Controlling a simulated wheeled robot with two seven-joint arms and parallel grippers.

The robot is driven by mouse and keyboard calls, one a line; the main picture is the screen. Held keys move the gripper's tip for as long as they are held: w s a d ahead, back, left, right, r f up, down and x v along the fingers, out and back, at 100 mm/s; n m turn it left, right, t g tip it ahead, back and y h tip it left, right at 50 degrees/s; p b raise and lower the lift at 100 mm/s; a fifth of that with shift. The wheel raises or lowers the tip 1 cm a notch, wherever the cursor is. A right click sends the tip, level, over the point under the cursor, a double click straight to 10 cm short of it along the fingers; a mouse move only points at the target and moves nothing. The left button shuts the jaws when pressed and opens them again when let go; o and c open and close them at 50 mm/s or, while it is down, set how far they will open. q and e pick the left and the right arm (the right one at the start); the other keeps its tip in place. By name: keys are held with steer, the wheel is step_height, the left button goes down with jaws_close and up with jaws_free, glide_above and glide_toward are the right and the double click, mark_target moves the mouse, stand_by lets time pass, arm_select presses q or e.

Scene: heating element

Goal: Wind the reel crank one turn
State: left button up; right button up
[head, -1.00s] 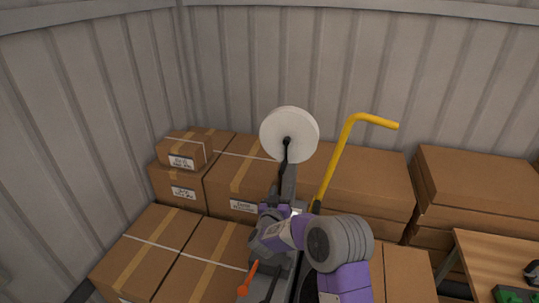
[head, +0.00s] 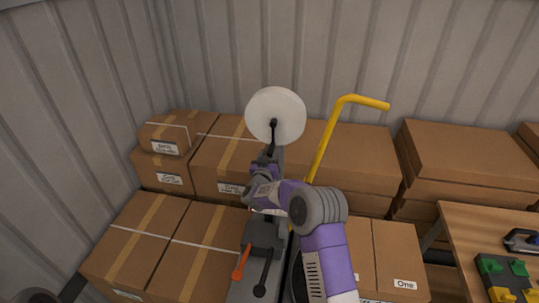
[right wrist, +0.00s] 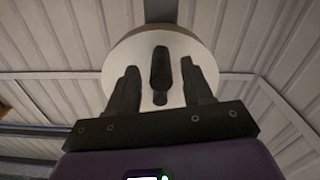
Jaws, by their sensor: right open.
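The white reel (head: 276,112) is a round disc on a grey stand in the head view; it also fills the upper middle of the right wrist view (right wrist: 185,45). A dark crank (head: 273,134) runs down from its hub. My right gripper (head: 265,165) is just below the reel, by the crank's lower end. In the right wrist view my right gripper (right wrist: 160,80) is open, and the dark crank handle (right wrist: 160,68) shows between its two fingers, apart from both. My arm hides part of the stand. My left gripper is not in view.
The grey base carries an orange lever (head: 240,262) and a black lever (head: 263,272). A yellow bent handle (head: 330,140) rises right of the reel. Cardboard boxes (head: 350,155) stand behind and left. A wooden table (head: 470,225) is at right.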

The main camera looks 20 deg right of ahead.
steer(key=shift+w+f, duration=0.1)
steer(key=shift+w, duration=0.05)
jaws_close()
steer(key=shift+d, duration=0.1)
stand_by(0.3)
steer(key=shift+s+d+r+n+p, duration=0.3)
steer(key=shift+s+d+n, duration=0.3)
steer(key=shift+n, duration=0.55)
steer(key=shift+s+d+r+n+p, duration=0.25)
steer(key=shift+s+d+n, duration=0.35)
steer(key=shift+n, duration=0.6)
steer(key=shift+s+d+r+n+p, duration=0.2)
steer(key=shift+s+d+r+n, duration=0.2)
steer(key=shift+d+n, duration=0.55)
steer(key=shift+a+n, duration=0.15)
steer(key=shift+n, duration=0.15)
jaws_free()
